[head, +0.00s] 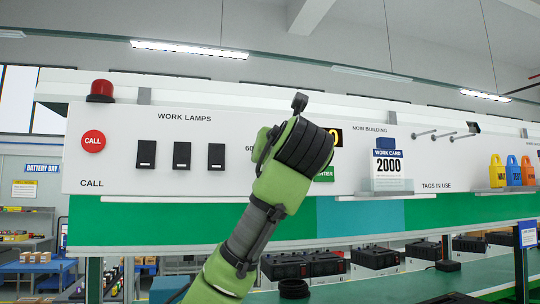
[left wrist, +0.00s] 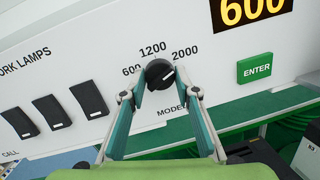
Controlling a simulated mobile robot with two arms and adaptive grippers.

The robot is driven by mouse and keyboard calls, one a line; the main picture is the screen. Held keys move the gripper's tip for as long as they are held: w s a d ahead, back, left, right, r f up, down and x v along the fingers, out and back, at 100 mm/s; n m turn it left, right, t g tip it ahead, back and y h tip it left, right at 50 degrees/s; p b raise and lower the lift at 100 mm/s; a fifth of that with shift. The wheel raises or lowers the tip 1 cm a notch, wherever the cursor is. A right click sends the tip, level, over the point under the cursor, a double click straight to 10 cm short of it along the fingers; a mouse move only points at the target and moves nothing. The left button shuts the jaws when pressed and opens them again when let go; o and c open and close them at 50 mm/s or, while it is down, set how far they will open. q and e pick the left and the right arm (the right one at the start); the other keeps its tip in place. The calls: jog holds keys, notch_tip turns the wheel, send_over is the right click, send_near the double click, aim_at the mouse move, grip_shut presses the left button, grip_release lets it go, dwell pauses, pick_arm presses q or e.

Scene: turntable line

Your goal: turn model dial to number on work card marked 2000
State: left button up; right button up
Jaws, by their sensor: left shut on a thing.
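The black model dial (left wrist: 159,74) is on the white panel in the left wrist view, with the numbers 600, 1200 and 2000 around it. Its white pointer mark points to the upper right, roughly toward 2000. My left gripper (left wrist: 161,84) is shut on the dial, one finger on each side. In the head view my left gripper (head: 300,145) hides the dial. The work card (head: 388,167) marked 2000 stands in a clear holder on the panel at right. My right gripper is not in view.
A display (left wrist: 250,10) reads 600 above the green ENTER button (left wrist: 258,69), right of the dial. Several black lamp switches (head: 182,156), a red CALL button (head: 93,141) and a red lamp (head: 101,91) are at left. Pegs (head: 420,135) and coloured tags (head: 513,171) are at right.

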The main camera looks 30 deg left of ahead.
pick_arm(q)
jog(key=shift+w+f, duration=0.1)
jog(key=shift+f, duration=0.1)
dwell(0.3)
jog(key=o, duration=0.9)
jog(key=shift+c, duration=0.2)
jog(key=shift+o, duration=1.3)
jog(key=shift+r, duration=0.1)
jog(key=v, duration=0.7)
jog(key=shift+s+d, duration=0.15)
jog(key=shift+s, duration=0.1)
